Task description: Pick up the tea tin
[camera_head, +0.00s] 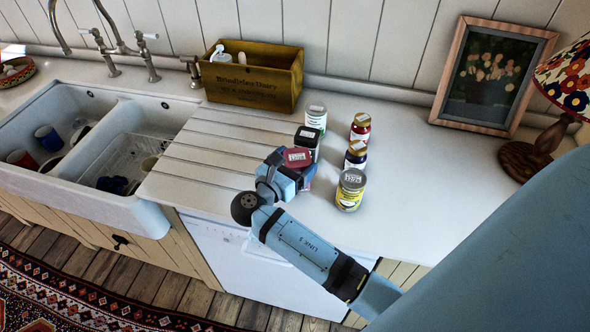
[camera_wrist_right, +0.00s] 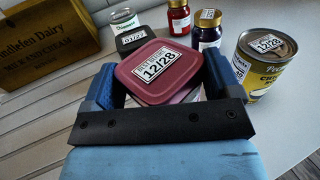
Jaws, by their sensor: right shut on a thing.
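A square tin with a dark red lid (camera_head: 297,157) is between the fingers of my right gripper (camera_head: 288,174). In the right wrist view the red-lidded tin (camera_wrist_right: 158,70) carries a white date label on top, with a blue finger close against each side. My right gripper is shut on it. No product name on it is readable, and I cannot tell whether its base touches the counter. A black square tin (camera_head: 306,139) with a white label stands just behind it; it also shows in the right wrist view (camera_wrist_right: 131,42). My left gripper is out of view.
A yellow can (camera_head: 350,190), a dark jar (camera_head: 355,157), a red jar (camera_head: 360,128) and a green-and-white can (camera_head: 316,116) stand close by. A wooden crate (camera_head: 253,80) is behind, the sink (camera_head: 135,120) left. A picture frame (camera_head: 490,80) and lamp stand right. The counter's right part is clear.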

